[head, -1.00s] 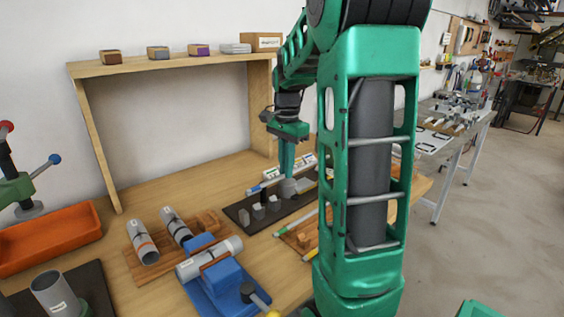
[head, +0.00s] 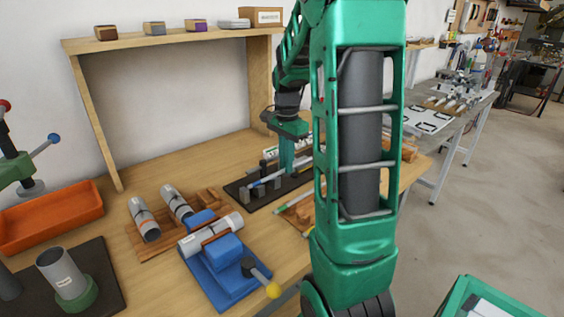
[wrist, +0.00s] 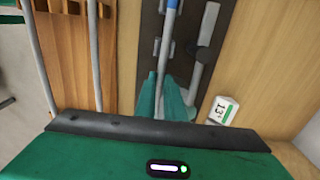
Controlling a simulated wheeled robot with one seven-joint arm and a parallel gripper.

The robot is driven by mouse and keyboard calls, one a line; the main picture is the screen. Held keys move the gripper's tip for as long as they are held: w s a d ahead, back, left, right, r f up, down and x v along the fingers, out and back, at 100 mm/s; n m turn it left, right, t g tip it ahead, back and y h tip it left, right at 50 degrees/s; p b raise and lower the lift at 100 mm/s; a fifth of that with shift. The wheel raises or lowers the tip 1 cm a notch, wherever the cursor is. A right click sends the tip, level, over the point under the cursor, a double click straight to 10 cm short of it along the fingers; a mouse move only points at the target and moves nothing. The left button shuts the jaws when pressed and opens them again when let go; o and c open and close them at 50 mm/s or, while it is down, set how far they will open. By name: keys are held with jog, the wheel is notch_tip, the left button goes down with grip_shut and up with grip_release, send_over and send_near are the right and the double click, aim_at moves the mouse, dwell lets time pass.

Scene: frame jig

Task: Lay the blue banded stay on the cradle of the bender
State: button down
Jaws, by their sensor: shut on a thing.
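The blue banded stay (wrist: 166,55) is a thin grey rod with a blue band near its far end. My gripper (wrist: 165,98) is shut on it, with the green fingers either side of the rod. In the head view the stay (head: 266,181) runs along the bender (head: 240,191), a dark plate with grey upright posts. The wrist view shows the rod over the bender plate (wrist: 185,8), in line with small grey brackets of the cradle (wrist: 157,47). I cannot tell whether it touches them. My gripper (head: 287,158) hides the stay's near end in the head view.
A wooden rack (wrist: 70,35) with other rods lies beside the bender. A white numbered tag (wrist: 222,110) is on its other side. A blue clamp fixture (head: 222,270) and a wooden tube holder (head: 150,250) stand at the front left.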

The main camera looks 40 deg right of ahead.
jog(key=shift+w, duration=0.1)
jog(key=c, duration=1.8)
grip_release()
jog(key=shift+o, duration=0.2)
jog(key=shift+w+r, duration=0.1)
jog(key=shift+r, duration=0.45)
notch_tip(320, 180, up, 10)
jog(key=shift+f, duration=0.15)
jog(key=shift+a, duration=0.1)
jog(key=s+a+f+n, duration=0.3)
jog(key=s+a+n, duration=0.1)
jog(key=s, duration=0.3)
jog(key=s+a+f+n, duration=0.3)
jog(key=s+a+n, duration=0.1)
jog(key=s, duration=0.4)
jog(key=s+a+f+n, duration=0.3)
jog(key=s+a+n, duration=0.1)
jog(key=s, duration=0.3)
jog(key=shift+s+a+f, duration=0.2)
jog(key=shift+s+a, duration=0.15)
jog(key=shift+a, duration=0.4)
